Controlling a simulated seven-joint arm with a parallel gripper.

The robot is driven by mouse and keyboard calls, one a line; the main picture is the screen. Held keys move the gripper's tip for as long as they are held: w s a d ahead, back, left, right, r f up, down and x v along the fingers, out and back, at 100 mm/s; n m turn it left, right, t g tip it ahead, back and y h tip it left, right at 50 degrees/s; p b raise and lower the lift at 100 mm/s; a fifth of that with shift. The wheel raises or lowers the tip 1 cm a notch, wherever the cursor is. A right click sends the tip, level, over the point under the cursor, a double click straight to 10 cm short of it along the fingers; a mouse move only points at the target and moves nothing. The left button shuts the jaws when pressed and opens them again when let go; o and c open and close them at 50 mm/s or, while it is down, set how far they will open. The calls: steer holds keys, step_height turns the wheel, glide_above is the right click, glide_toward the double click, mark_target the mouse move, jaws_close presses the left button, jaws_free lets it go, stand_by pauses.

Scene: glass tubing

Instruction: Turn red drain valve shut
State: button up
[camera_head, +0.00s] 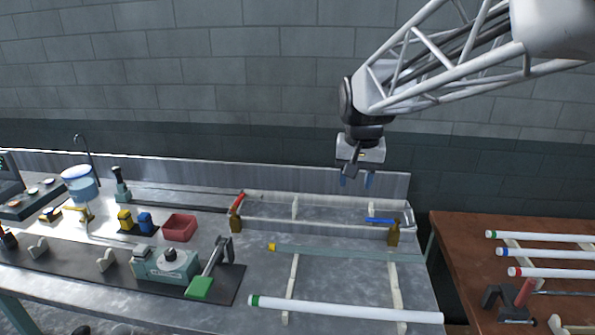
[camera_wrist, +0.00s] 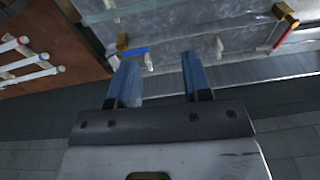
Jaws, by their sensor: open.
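The red drain valve has a red lever (camera_head: 238,198) on a brass body (camera_head: 235,223), at the left end of the shallow trough at the back of the bench. The lever points away from the trough's front edge, toward the back. The red lever also shows at the upper right of the wrist view (camera_wrist: 281,35). A second valve with a blue lever (camera_head: 381,220) is at the trough's right end; its lever lies along the front edge. My gripper (camera_head: 356,181) is open and empty, above the right part of the trough, well right of the red lever.
A glass tube with a green end (camera_head: 340,309) lies on supports at the bench front. A red bin (camera_head: 180,228) and a lever-armed bench tool (camera_head: 168,262) stand to the left. A brown table (camera_head: 460,260) with several white tubes is at right. The back wall is close behind.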

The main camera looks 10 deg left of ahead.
steer(key=w+a+f, duration=0.1)
steer(key=w+a, duration=0.6)
steer(key=g, duration=0.1)
glide_above(240, 196)
step_height(240, 196, down, 13)
steer(key=shift+s+r, duration=0.1)
steer(key=shift+r, duration=0.05)
steer(key=shift+d+f, duration=0.1)
steer(key=shift+f, duration=3.85)
jaws_close()
